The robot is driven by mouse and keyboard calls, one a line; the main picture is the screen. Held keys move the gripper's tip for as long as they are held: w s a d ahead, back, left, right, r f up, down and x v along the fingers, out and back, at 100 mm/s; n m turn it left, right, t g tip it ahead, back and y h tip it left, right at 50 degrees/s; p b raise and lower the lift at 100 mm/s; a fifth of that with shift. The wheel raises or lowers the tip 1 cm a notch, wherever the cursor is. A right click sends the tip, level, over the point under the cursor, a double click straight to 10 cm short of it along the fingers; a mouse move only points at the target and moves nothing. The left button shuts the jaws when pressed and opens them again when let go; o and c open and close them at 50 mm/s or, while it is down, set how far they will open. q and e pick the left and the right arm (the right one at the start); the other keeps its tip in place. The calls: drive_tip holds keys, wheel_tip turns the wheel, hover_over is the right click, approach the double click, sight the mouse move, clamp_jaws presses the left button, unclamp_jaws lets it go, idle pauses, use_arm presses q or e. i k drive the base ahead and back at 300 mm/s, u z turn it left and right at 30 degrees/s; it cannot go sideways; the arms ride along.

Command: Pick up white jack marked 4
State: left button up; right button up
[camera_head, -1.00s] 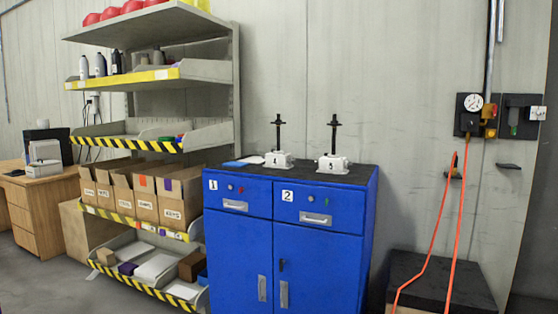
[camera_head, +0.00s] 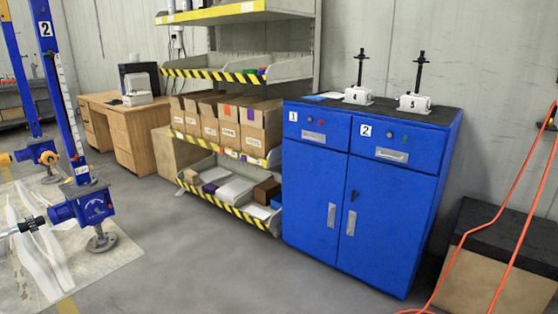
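Two white screw jacks stand upright on the black top of the blue cabinet (camera_head: 325,200). The left one, the white jack marked 4 (camera_head: 358,95), has a black vertical screw with a small head. The right one, the white jack marked 5 (camera_head: 414,103), looks the same and stands a short way to its right. Neither of my grippers shows in the head view.
A shelf rack (camera_head: 222,143) with boxes adjoins the cabinet on the left. A wooden desk (camera_head: 125,140) stands further left. Blue lifting equipment (camera_head: 85,205) stands at far left. Orange hose (camera_head: 505,220) hangs at right before a black-topped box (camera_head: 500,235). Grey floor is free in front.

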sight(357, 95)
drive_tip(key=u, duration=1)
drive_tip(key=i, duration=3.95)
drive_tip(key=z, duration=0.9)
